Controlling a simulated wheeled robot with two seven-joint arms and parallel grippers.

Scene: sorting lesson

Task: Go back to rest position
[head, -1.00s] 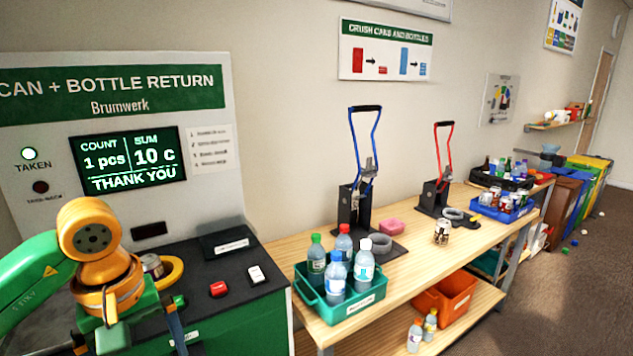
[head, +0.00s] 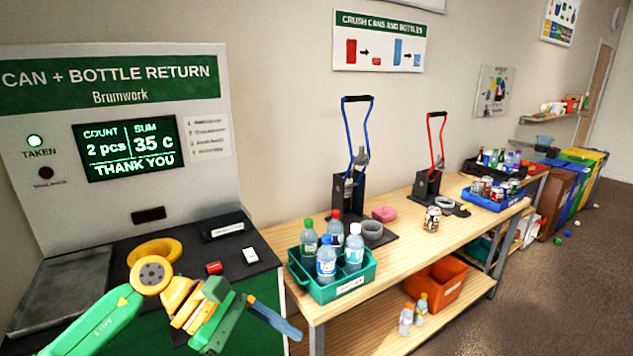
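My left arm comes in from the lower left, green with an orange wrist. Its gripper (head: 275,322) hangs over the front of the return machine's dark counter (head: 75,285), turned to the lower right. A blue-grey finger shows beyond the green gripper body; the finger gap cannot be made out, and I see nothing held. The green TAKEN lamp is lit. The yellow ring (head: 154,250) on the counter shows no can. My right gripper is out of view.
A green crate (head: 345,290) of bottles stands on the wooden table's near end, close to my gripper. Blue (head: 350,190) and red (head: 429,185) crushers stand behind it. A can (head: 432,218) stands on the table. An orange bin (head: 435,288) sits on the shelf below.

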